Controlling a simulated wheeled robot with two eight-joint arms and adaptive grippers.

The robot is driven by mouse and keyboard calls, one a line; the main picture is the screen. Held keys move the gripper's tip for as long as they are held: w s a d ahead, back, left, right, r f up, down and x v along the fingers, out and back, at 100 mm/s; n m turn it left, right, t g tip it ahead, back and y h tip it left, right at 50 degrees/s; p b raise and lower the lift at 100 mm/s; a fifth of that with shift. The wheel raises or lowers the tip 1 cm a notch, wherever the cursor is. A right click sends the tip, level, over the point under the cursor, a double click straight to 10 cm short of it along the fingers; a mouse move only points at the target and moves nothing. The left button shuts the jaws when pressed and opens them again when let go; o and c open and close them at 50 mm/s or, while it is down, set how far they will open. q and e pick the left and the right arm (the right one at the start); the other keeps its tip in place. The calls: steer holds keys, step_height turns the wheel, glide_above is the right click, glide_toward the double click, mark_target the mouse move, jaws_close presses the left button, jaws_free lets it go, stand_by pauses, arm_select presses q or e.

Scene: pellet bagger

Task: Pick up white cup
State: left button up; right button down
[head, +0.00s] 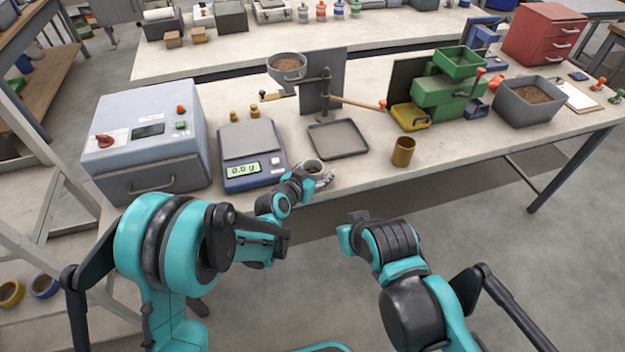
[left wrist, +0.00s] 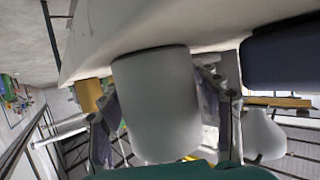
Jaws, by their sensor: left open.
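The white cup (head: 313,166) stands upright near the front edge of the bench, in front of the scale, with brown contents inside. My left gripper (head: 321,180) is at the cup, its fingers partly hidden by my wrist and the cup. In the left wrist view the cup (left wrist: 157,108) fills the middle as a plain pale body. The left gripper (left wrist: 162,88) is open there, with one finger on each side of the cup. I cannot tell whether either finger touches it.
A digital scale (head: 251,156) and a grey-blue machine (head: 148,140) stand left of the cup. A shallow grey tray (head: 338,139) lies behind it. A brown cup (head: 403,152) stands to the right, near a green hopper machine (head: 447,98). The bench between cup and brown cup is clear.

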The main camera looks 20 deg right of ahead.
arm_select(q)
steer(key=shift+r, duration=0.1)
steer(key=c, duration=1.1)
steer(key=shift+o, duration=0.2)
